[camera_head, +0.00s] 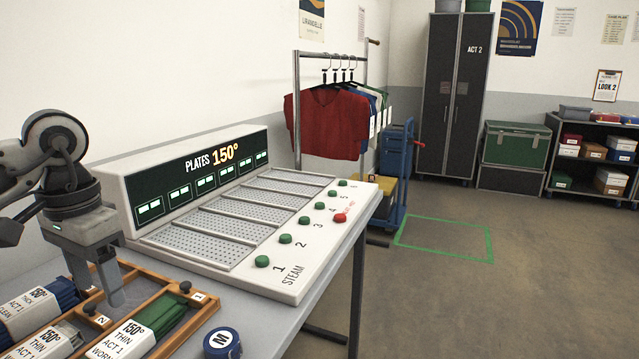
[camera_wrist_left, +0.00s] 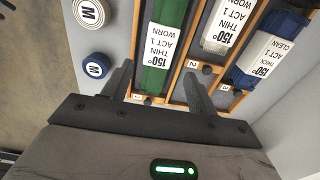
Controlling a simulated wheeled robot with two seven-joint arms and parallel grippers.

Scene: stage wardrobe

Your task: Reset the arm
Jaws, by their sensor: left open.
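My left gripper (camera_head: 98,292) comes in from the left, pointing down over the wooden divided tray (camera_head: 192,325). In the left wrist view my left gripper (camera_wrist_left: 158,72) has its two fingers apart with nothing held between them. A green folded cloth (camera_head: 160,312) labelled 150° THIN ACT 1 WORN lies in the tray's compartment 1, just beyond the fingers in the wrist view (camera_wrist_left: 154,83). Whether a fingertip touches the tray is unclear. My right gripper is in neither view.
A press panel (camera_head: 330,240) reading PLATES 150° with green buttons and one red button stands behind the tray. A blue disc marked M (camera_head: 222,343) sits beside the tray. A clothes rail (camera_head: 298,110) and blue trolley (camera_head: 395,165) stand beyond; open floor lies right.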

